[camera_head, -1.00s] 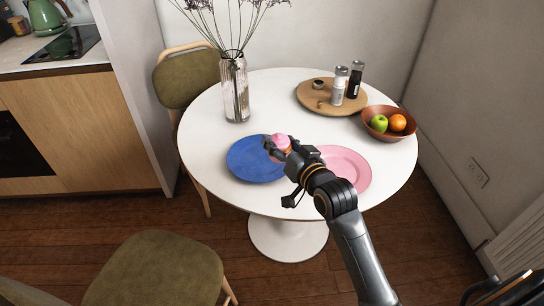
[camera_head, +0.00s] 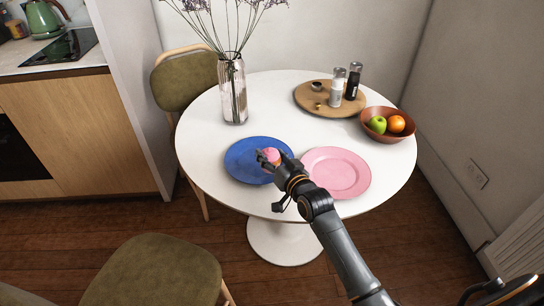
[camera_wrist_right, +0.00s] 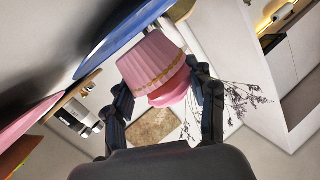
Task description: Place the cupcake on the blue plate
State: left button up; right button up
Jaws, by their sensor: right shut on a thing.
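The pink cupcake (camera_head: 271,156) is held by my right gripper (camera_head: 271,166) over the right part of the blue plate (camera_head: 243,160). In the right wrist view the cupcake (camera_wrist_right: 152,66) sits between the two fingers (camera_wrist_right: 162,100), which are shut on it. The blue plate (camera_wrist_right: 125,28) is close beside the cupcake there. I cannot tell whether the cupcake touches the plate. My left gripper is not in view.
A pink plate (camera_head: 337,173) lies right of the blue plate. A glass vase (camera_head: 233,92) with dried stems stands behind. A wooden tray (camera_head: 315,101) with shakers and a fruit bowl (camera_head: 375,131) are at the back right. The table's front left is bare.

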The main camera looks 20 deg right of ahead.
jog(key=shift+f, duration=0.1)
jog(key=shift+f, duration=0.5)
jog(key=o, duration=0.7)
jog(key=shift+s+f, duration=0.1)
jog(key=shift+c, duration=0.2)
jog(key=shift+f, duration=0.1)
